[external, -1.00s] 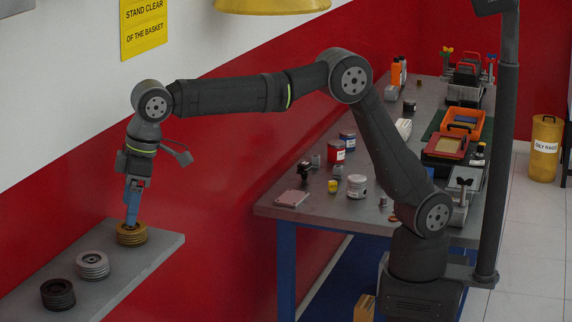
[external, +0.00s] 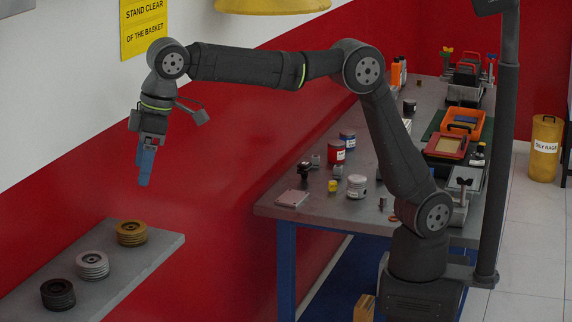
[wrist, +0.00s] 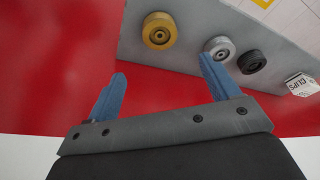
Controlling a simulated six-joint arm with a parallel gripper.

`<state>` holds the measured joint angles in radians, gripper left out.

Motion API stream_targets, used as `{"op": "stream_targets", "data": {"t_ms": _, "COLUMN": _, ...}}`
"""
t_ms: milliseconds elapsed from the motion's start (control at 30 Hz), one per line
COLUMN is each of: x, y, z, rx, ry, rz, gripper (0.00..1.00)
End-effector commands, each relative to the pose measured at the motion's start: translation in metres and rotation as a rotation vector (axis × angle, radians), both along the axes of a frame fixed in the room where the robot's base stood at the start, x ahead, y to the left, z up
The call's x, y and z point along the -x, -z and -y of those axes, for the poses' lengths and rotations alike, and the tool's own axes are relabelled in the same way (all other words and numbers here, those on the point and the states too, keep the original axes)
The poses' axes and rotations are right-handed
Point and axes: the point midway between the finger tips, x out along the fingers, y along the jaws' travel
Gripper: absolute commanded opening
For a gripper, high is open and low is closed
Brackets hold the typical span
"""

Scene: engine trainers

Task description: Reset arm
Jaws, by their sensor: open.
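My gripper (external: 144,182) is raised above the grey shelf (external: 150,262) at the left, pointing down, with nothing in it. Its blue fingers stand wide apart in the wrist view (wrist: 162,85). A gold grooved pulley (external: 132,234) sits on the shelf below my gripper, clear of the fingers. A silver pulley (external: 92,266) and a black pulley (external: 58,294) sit in a row with it. The wrist view also shows the gold pulley (wrist: 160,31), the silver pulley (wrist: 219,48) and the black pulley (wrist: 252,62).
A workbench (external: 275,205) at the right holds a red can (external: 337,151), an orange tray (external: 463,122) and other small items. A dark post (external: 506,140) stands right of my base. A red and white wall runs behind the shelf. A white box marked CLIPS (wrist: 301,84) shows in the wrist view.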

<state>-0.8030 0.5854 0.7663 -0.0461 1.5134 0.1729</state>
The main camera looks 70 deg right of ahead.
Motion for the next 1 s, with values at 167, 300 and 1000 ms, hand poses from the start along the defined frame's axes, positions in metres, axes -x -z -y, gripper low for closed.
{"op": "stream_targets", "data": {"t_ms": 167, "x": -0.009, "y": 0.043, "z": -0.006, "rx": 0.007, "ry": 0.001, "rz": -0.006, "gripper": 0.80}}
{"op": "stream_targets", "data": {"t_ms": 300, "x": -0.015, "y": 0.071, "z": -0.011, "rx": 0.007, "ry": 0.001, "rz": -0.007, "gripper": 0.80}}
{"op": "stream_targets", "data": {"t_ms": 1000, "x": -0.036, "y": 0.053, "z": 0.020, "rx": 0.003, "ry": 0.004, "rz": -0.003, "gripper": 0.80}}
